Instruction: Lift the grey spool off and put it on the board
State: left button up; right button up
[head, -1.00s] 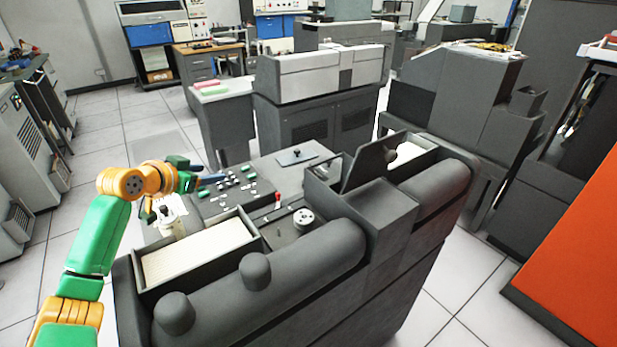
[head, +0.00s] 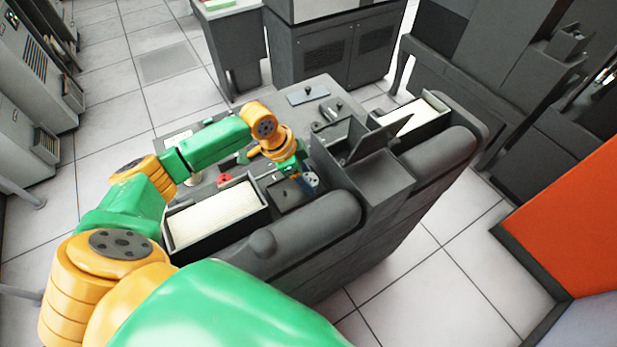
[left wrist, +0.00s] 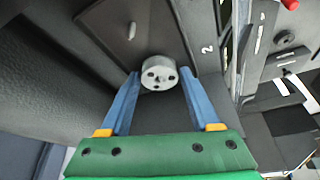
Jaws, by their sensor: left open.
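The grey spool (left wrist: 158,73), a short round piece with dark holes in its face, shows in the left wrist view. My left gripper (left wrist: 160,77) is open, its blue fingers on either side of the spool; contact cannot be told. In the head view the left gripper (head: 308,181) is low over the machine's recessed bed and hides the spool. A flat grey board (head: 301,97) with a dark knob lies at the far end of the console. A dark plate (left wrist: 103,25) with a small peg is beside the spool; I cannot tell which one the task means. My right gripper is not in view.
A tray of cream cards (head: 214,212) is left of the gripper. An upright dark panel (head: 370,139) and a raised housing (head: 381,175) stand close on its right. A rounded dark cover (head: 310,222) runs along the near side. A red part (head: 224,179) sits behind the tray.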

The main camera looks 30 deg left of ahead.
pick_arm(q)
jog(key=shift+w, duration=0.15)
jog(key=shift+c, duration=0.6)
jog(key=c, duration=0.8)
notch_tip(320, 180, up, 14)
jog(key=p, duration=0.4)
jog(key=shift+c, duration=0.2)
